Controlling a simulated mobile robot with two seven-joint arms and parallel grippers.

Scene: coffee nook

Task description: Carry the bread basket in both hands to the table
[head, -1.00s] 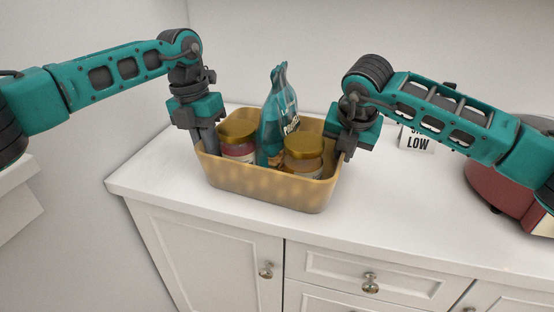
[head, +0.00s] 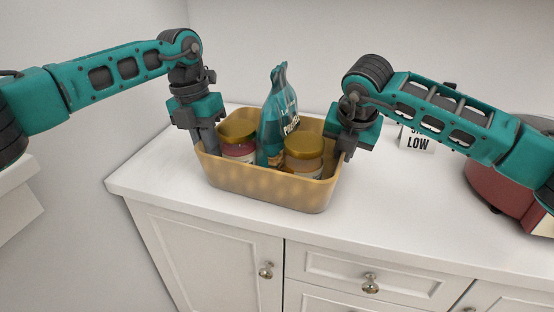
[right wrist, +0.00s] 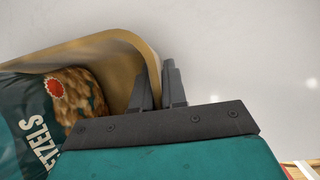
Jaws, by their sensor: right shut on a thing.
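The bread basket (head: 265,188) is a tan, rounded box standing on the white counter. It holds two gold-lidded jars, a left one (head: 239,143) and a right one (head: 304,154), and a teal pretzel bag (head: 278,118). My right gripper (head: 344,153) is shut on the basket's right rim; in the right wrist view its fingers (right wrist: 160,88) pinch the basket's wall (right wrist: 118,42), with the bag (right wrist: 45,110) inside. My left gripper (head: 205,142) points down at the basket's left rim, with fingers at the wall. Whether they are closed on it is unclear.
The white counter (head: 400,225) has free room in front and to the right of the basket. A sign reading LOW (head: 417,141) stands behind my right arm. A dark red appliance (head: 500,183) is at the right. The counter's left edge is near the basket.

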